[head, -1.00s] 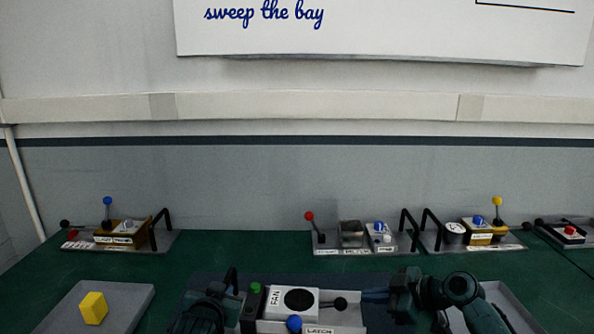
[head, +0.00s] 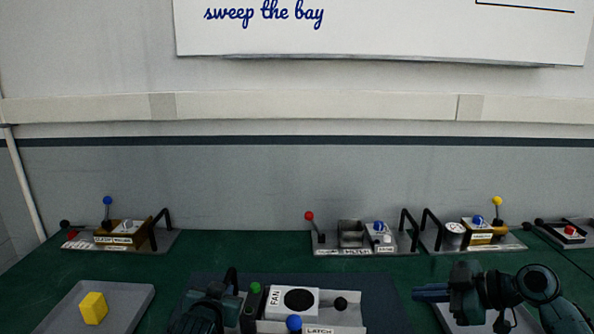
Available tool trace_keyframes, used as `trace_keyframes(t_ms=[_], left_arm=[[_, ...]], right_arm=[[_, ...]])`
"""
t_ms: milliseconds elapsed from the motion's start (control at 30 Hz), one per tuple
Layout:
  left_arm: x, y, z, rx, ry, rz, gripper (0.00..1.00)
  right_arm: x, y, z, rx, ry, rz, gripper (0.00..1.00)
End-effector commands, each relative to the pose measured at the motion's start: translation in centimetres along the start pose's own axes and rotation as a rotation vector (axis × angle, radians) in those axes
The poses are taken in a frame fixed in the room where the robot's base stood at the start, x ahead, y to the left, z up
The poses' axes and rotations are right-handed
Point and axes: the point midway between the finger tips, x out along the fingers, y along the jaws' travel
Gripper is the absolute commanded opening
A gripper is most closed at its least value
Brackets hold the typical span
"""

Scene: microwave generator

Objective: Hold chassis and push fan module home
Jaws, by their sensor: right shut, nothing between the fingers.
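The fan module (head: 280,306) is a white block with a black round opening and a FAN label. It sits in the pale chassis (head: 346,318), which carries a LATCH label. A black knob (head: 340,304) is to the module's right, with a gap of chassis floor around it. My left gripper (head: 226,302) is at the chassis's left end, by a black handle (head: 231,280); its fingers are hidden, so its grip cannot be seen. My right gripper (head: 420,292) is shut and empty, pointing left, well right of the knob and apart from the chassis.
A blue ball (head: 294,323) and a green button (head: 255,288) are at the chassis. A grey tray (head: 133,300) with a yellow block (head: 94,308) lies at left. Another tray (head: 447,318) is under my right arm. Several lever units line the back.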

Motion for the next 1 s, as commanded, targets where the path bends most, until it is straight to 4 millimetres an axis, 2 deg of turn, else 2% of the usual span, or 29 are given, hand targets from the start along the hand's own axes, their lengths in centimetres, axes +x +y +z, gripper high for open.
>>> trace_keyframes(t_ms=[33,267,300,567,867,1000], left_arm=[[0.1,0.4,1.0,0.0,-0.021,0.007,0.0],[0.1,0.4,1.0,0.0,-0.022,0.006,0.0],[0.1,0.4,1.0,0.0,-0.021,0.007,0.18],[0.1,0.2,0.5,0.0,-0.012,0.003,0.39],[-0.2,0.1,0.3,0.0,-0.006,0.001,0.4],[-1.4,0.1,0.3,0.0,-0.004,0.001,0.4]], right_arm=[[-0.1,-0.1,0.1,0.0,0.0,-0.001,0.0],[-0.1,-0.1,0.1,0.001,0.0,-0.001,0.0],[-0.1,-0.1,0.1,0.001,0.0,-0.001,0.0],[-0.1,0.0,0.1,0.001,-0.001,-0.001,0.0],[-0.1,0.0,0.0,0.001,0.0,-0.001,0.0],[-0.1,0.0,0.0,0.001,0.0,-0.001,0.0]])
